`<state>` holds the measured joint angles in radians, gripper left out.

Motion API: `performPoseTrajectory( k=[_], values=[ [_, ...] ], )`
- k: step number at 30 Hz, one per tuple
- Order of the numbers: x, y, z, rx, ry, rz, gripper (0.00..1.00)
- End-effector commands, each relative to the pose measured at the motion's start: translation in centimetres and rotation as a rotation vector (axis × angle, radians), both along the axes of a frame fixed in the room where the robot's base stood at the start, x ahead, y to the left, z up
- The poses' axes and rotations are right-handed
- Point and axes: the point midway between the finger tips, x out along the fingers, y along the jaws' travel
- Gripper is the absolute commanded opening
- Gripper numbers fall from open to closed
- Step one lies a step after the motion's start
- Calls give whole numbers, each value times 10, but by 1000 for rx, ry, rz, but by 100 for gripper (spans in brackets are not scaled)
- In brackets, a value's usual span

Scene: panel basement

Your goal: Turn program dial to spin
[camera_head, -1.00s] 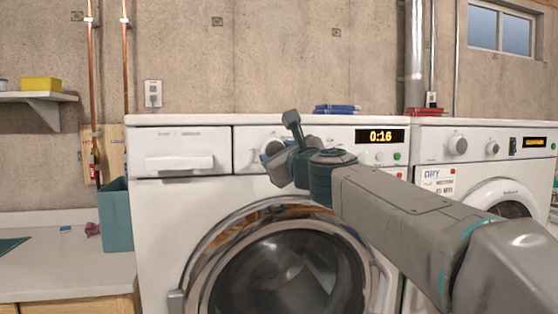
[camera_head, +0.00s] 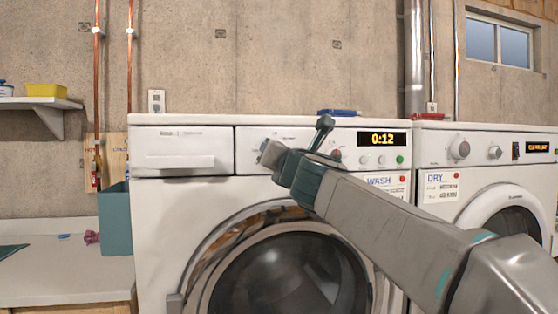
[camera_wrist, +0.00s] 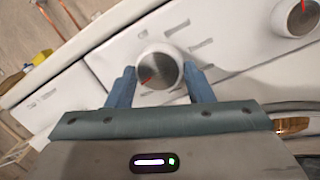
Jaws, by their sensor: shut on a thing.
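The washer (camera_head: 160,220) stands in the middle of the head view, its panel display (camera_head: 382,139) reading 0:12. A round dial (camera_wrist: 158,66) with a white rim, grey face and red pointer mark sits on the panel, among printed marks. My gripper (camera_wrist: 159,76) has one blue finger on each side of this dial and is shut on it. The red mark points to the lower left in the tilted wrist view. In the head view my gripper (camera_head: 266,153) is at the panel and hides most of the dial. A second knob (camera_wrist: 297,17) with a red mark is to the right.
A dryer (camera_head: 460,185) with its own knobs stands close on the right. A teal bin (camera_head: 116,220) and a low counter (camera_head: 50,270) are on the left. A shelf (camera_head: 40,103) holds a yellow box (camera_head: 46,90). A blue item (camera_head: 338,112) lies on the washer top.

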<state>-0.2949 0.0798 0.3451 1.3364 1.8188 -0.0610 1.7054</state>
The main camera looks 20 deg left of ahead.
Motion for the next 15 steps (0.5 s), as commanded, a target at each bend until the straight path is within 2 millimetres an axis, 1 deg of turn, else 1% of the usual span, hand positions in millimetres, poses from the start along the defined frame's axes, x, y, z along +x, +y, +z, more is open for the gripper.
performPoseTrajectory(
  k=[6,15],
  values=[
    [-1,2,0,99,59,4,24],
    [-1,2,1,157,95,3,24]
  ],
)
